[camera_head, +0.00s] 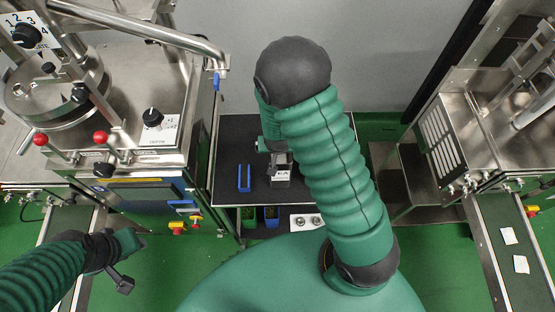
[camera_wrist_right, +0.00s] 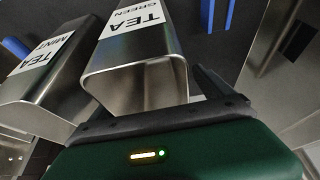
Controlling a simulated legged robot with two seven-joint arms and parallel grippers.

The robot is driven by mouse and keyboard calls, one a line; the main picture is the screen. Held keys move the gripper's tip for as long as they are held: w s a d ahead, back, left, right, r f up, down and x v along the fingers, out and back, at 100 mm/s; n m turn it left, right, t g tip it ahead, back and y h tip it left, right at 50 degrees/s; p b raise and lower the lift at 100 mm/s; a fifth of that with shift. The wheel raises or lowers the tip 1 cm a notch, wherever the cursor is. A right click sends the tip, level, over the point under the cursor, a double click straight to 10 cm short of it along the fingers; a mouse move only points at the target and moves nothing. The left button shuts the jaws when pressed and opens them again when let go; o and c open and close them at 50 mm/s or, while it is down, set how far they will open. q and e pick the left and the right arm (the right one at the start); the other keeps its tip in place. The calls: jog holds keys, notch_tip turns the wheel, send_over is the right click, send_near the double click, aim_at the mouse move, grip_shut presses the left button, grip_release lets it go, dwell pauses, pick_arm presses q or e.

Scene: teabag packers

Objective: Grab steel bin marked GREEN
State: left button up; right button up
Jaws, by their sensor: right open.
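The steel bin marked TEA GREEN (camera_wrist_right: 140,75) fills the middle of the right wrist view, its open mouth towards the camera. My right gripper (camera_wrist_right: 155,110) is open close against this bin; one dark finger shows beside its right wall, the other finger is not clear. I cannot tell whether it touches. A second steel bin, marked TEA MINT (camera_wrist_right: 45,85), is just left of it. In the head view a labelled bin (camera_head: 281,175) shows on the dark table, partly hidden by my right arm. My left gripper (camera_head: 123,282) is at lower left, away from the table; its opening is unclear.
The dark table (camera_head: 232,145) also bears a blue item (camera_head: 244,179). A steel machine (camera_head: 150,90) with red knobs stands at left, another steel machine (camera_head: 475,130) at right. A lower shelf holds small containers (camera_head: 270,214).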

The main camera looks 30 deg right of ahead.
jog(key=shift+d+f, duration=0.4)
jog(key=shift+d, duration=0.1)
jog(key=shift+w+a, duration=0.1)
jog(key=shift+a, duration=0.25)
jog(key=shift+c, duration=0.4)
jog(key=shift+d, duration=0.4)
jog(key=c, duration=1)
pick_arm(q)
jog(key=shift+w+d+f, duration=0.15)
jog(key=shift+d, duration=0.35)
pick_arm(e)
jog(key=shift+a, duration=0.15)
grip_shut()
